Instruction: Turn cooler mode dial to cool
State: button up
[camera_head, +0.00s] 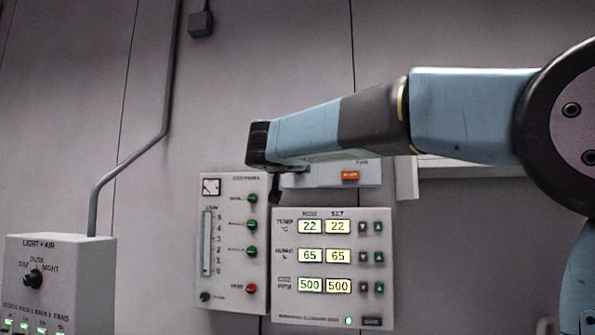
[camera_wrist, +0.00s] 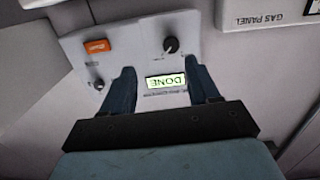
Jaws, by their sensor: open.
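My gripper (camera_wrist: 163,70) is open and empty, its two dark fingers spread before a pale wall panel (camera_wrist: 130,38). That panel shows upside down in the wrist view.
A gauge panel (camera_head: 236,275) with green buttons and a climate panel (camera_head: 282,256) with lit numbers hang below my arm. A light and air box (camera_head: 60,262) with a dial stands at left. A gas panel (camera_wrist: 262,10) is at the wrist view's upper right.

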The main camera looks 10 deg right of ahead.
jog(key=a+r+x, duration=0.1)
jog(key=r+x, duration=0.1)
jog(key=x, duration=1.1)
jog(key=shift+w+a+t, duration=0.25)
jog(key=shift+w+t, duration=0.15)
jog(key=shift+w, duration=0.3)
jog(key=shift+r, duration=0.1)
jog(key=c, duration=1)
